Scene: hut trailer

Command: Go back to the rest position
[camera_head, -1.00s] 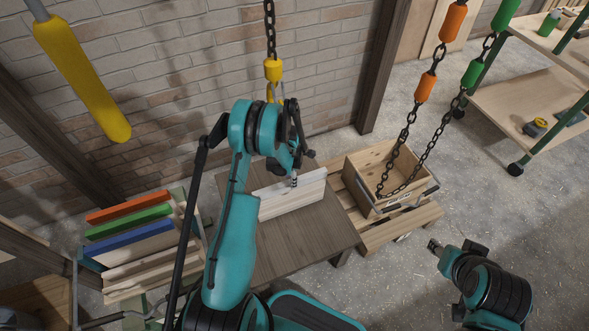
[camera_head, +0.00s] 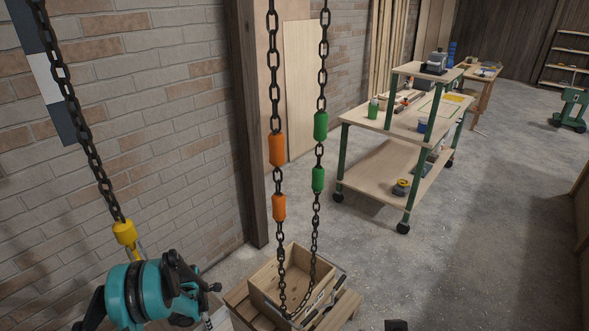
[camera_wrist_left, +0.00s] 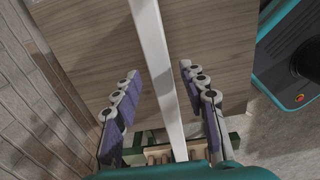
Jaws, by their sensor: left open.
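In the left wrist view my left gripper (camera_wrist_left: 160,76) is open, with its purple-padded fingers apart on either side of a pale upright board (camera_wrist_left: 158,45). I see gaps between the board and both fingers. The board stands over a brown wooden table (camera_wrist_left: 95,45). In the head view my left arm's teal wrist is at the bottom left, with the left gripper (camera_head: 207,318) partly cut off by the lower edge. A small dark part at the bottom edge looks like the tip of my right gripper (camera_head: 397,325); its fingers cannot be made out.
A wooden crate (camera_head: 322,270) stands on a pallet (camera_head: 345,308), with chains bearing orange and green sleeves hanging over it. A wheeled shelf (camera_head: 385,180) stands farther back. Floor at right is open.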

